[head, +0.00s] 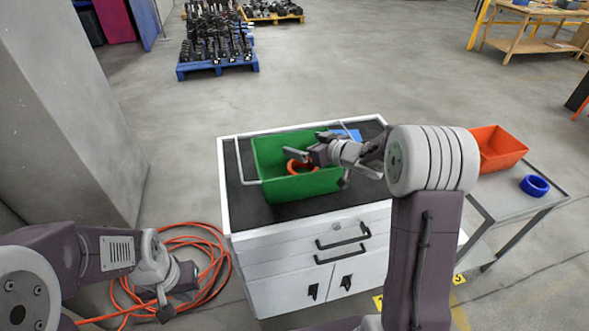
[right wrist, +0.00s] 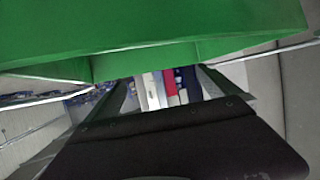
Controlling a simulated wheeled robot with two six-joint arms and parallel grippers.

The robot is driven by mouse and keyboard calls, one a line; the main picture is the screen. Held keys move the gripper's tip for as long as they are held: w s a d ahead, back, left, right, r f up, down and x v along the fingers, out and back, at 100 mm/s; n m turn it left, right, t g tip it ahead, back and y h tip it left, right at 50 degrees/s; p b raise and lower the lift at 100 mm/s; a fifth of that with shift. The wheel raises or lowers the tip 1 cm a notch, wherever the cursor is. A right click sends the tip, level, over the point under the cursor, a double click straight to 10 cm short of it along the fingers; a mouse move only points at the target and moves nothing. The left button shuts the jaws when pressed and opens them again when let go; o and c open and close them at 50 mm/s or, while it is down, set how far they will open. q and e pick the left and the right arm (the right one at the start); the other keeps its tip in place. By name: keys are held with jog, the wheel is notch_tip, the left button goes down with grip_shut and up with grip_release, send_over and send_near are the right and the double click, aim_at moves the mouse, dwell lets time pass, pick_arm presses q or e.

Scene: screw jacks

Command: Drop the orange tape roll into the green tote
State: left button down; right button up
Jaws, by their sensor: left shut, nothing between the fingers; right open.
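The green tote (head: 280,188) stands on the dark top of the white cabinet. The orange tape roll (head: 292,168) shows within the tote's outline, just below my right gripper; I cannot tell whether it rests on the tote's floor. My right gripper (head: 306,147) is open over the tote, with the roll apart from or just under its fingers. In the right wrist view the tote's green wall (right wrist: 150,25) fills the top, and the roll is not seen. My left gripper (head: 172,298) is shut and empty, low at the left beside the cabinet.
A blue object (head: 347,136) lies behind the tote, partly hidden by my right arm. A grey side table (head: 510,200) at the right holds an orange bin (head: 497,148) and a blue tape roll (head: 534,185). An orange hose (head: 212,257) coils on the floor left of the white cabinet (head: 290,260).

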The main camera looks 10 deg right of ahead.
jog(key=p+v, duration=0.1)
jog(key=v, duration=0.6)
jog(key=shift+s, duration=0.25)
jog(key=shift+r, duration=0.2)
jog(key=a+r+p, duration=0.3)
jog(key=a+r, duration=0.1)
jog(key=a, duration=0.4)
jog(key=s+d+f+m+g+h, duration=0.2)
jog(key=s+f+g, duration=0.3)
jog(key=s, duration=0.7)
jog(key=s+d+f+m+g+h, duration=0.2)
jog(key=s+f+g, duration=0.4)
jog(key=s+f, duration=0.4)
jog(key=s+m+h, duration=0.1)
jog(key=s, duration=0.2)
jog(key=shift+d+f+p, duration=0.2)
jog(key=shift+d+p, duration=0.1)
jog(key=shift+d, duration=0.1)
jog(key=shift+d, duration=0.1)
jog(key=shift+w, duration=0.1)
